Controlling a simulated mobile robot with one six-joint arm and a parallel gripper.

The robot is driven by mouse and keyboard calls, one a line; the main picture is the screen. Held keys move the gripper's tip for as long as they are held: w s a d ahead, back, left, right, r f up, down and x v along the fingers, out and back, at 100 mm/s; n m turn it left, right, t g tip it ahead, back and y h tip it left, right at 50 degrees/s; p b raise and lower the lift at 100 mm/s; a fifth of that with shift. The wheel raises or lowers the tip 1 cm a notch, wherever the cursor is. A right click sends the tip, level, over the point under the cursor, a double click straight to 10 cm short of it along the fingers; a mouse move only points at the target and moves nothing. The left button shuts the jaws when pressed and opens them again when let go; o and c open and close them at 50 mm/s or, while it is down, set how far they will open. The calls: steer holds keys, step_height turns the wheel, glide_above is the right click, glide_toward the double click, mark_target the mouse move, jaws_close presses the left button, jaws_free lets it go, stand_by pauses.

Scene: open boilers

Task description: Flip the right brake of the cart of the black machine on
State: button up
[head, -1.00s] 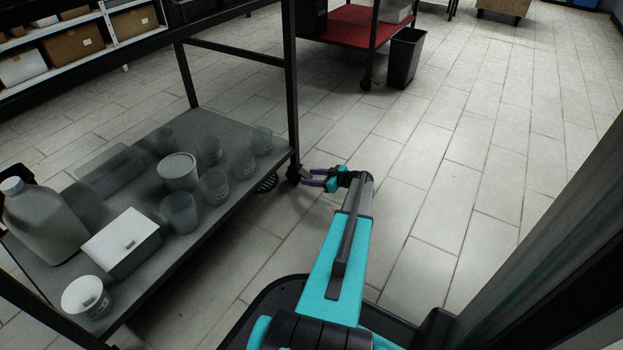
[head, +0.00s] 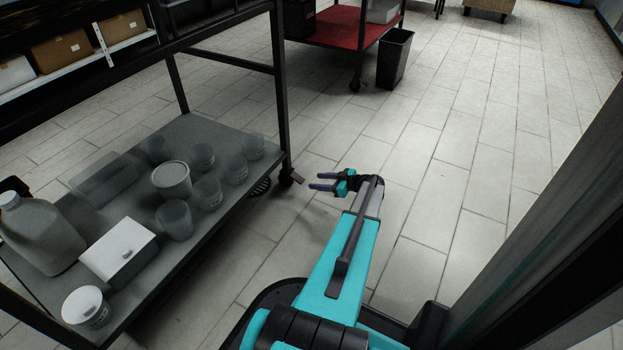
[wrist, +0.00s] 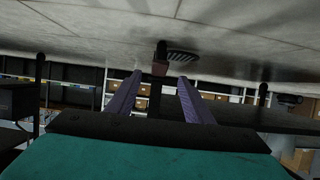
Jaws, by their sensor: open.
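The cart (head: 214,228) of the task appears to be the black-framed one on the left with a grey lower shelf. The black machine itself is not recognisable in view. At the cart's near right leg is a dark caster (head: 287,177) with a small brownish brake tab (head: 298,179). In the wrist view the brake tab (wrist: 160,69) shows ahead, between the fingers' lines. Its on or off position is too small to tell. My gripper (head: 313,182) is open and empty, just right of the tab, with a small gap; its purple fingers point at the caster.
A round floor grate (head: 261,187) lies beside the caster. Tubs and beakers stand on the cart's shelf. A red-shelved cart (head: 345,32) and a black bin (head: 394,58) are behind. A dark panel (head: 545,215) rises at right. The middle floor is clear.

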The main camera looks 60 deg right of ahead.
steer(key=p+v, duration=0.1)
steer(key=v, duration=0.4)
steer(key=shift+s+p, duration=0.25)
steer(key=shift+p, duration=0.05)
